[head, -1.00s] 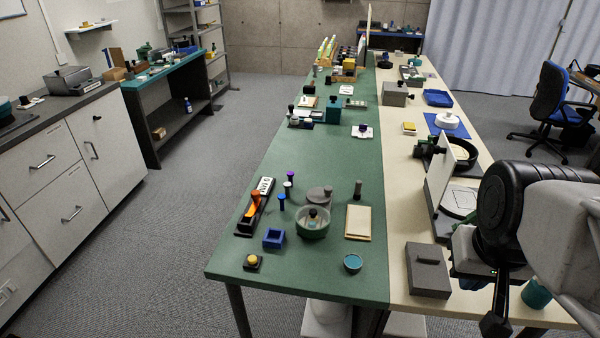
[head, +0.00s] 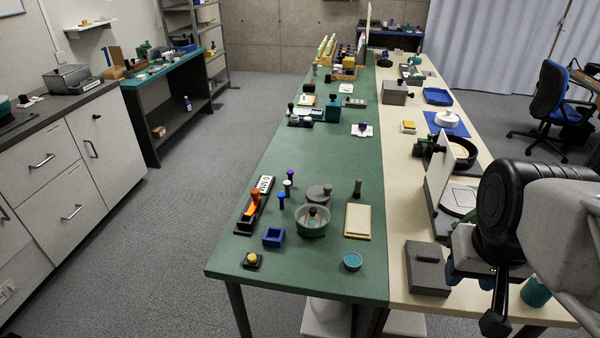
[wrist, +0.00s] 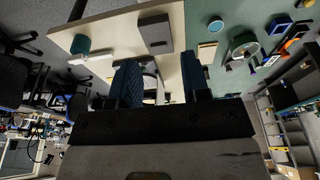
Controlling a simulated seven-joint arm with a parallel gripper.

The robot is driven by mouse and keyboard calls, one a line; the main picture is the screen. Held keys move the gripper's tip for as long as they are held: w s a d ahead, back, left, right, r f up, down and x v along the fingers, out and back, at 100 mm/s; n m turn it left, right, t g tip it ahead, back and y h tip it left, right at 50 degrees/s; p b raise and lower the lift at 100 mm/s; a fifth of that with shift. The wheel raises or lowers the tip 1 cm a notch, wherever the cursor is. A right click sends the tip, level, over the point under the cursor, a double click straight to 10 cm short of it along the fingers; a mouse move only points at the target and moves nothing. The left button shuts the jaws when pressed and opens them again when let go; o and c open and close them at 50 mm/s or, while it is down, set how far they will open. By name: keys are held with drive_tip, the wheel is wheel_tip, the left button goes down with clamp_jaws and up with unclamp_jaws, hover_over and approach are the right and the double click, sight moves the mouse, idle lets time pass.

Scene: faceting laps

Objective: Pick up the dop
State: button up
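I cannot tell for certain which piece is the dop. Small upright peg-like pieces stand on the green table: a blue-topped peg (head: 281,201), a purple-topped peg (head: 290,177) and a dark grey peg (head: 357,188). Another small dark-topped piece (head: 313,214) stands in the green bowl (head: 313,231). My gripper (wrist: 160,78) shows two blue textured fingers, spread apart with nothing held between them. It is over the cream bench at the right, well away from the pegs. In the head view my arm largely hides it.
A dark holder with an orange piece (head: 253,204), a blue square block (head: 273,237), a yellow-knobbed piece (head: 252,260) and a teal dish (head: 352,261) surround the pegs. A grey box (head: 427,268), white upright panel (head: 438,180) and teal cup (head: 536,292) stand near my arm.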

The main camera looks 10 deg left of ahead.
drive_tip(key=shift+o, duration=1.2)
drive_tip(key=w+a+f+m+g+y, duration=0.1)
drive_tip(key=w+a+m+g+y, duration=0.1)
drive_tip(key=w+a, duration=0.5)
drive_tip(key=w+a+f+m+g+y, duration=0.1)
drive_tip(key=w+a+m+y, duration=0.15)
drive_tip(key=w, duration=0.95)
drive_tip(key=w+a+f+m+g+y, duration=0.1)
drive_tip(key=w+a+m+g+y, duration=0.1)
drive_tip(key=w+a, duration=0.55)
drive_tip(key=w+a+f+m+y, duration=0.2)
drive_tip(key=w+a+f, duration=0.3)
drive_tip(key=w, duration=0.3)
drive_tip(key=w+a+f+m+g+y, duration=0.1)
drive_tip(key=w+a+f+m+y, duration=0.1)
drive_tip(key=w+a+f, duration=0.3)
drive_tip(key=w+a+f+m+g+y, duration=0.1)
drive_tip(key=w+a+f+m+y, duration=0.1)
drive_tip(key=w+a+f, duration=0.3)
drive_tip(key=shift+w+f+m, duration=0.2)
drive_tip(key=shift+w+f, duration=0.6)
drive_tip(key=shift+w, duration=0.35)
drive_tip(key=shift+w+f+m, duration=0.15)
drive_tip(key=shift+w+f, duration=0.6)
drive_tip(key=shift+w, duration=0.45)
drive_tip(key=shift+w+f+m, duration=0.2)
drive_tip(key=shift+w+f, duration=0.6)
drive_tip(key=shift+w, duration=0.35)
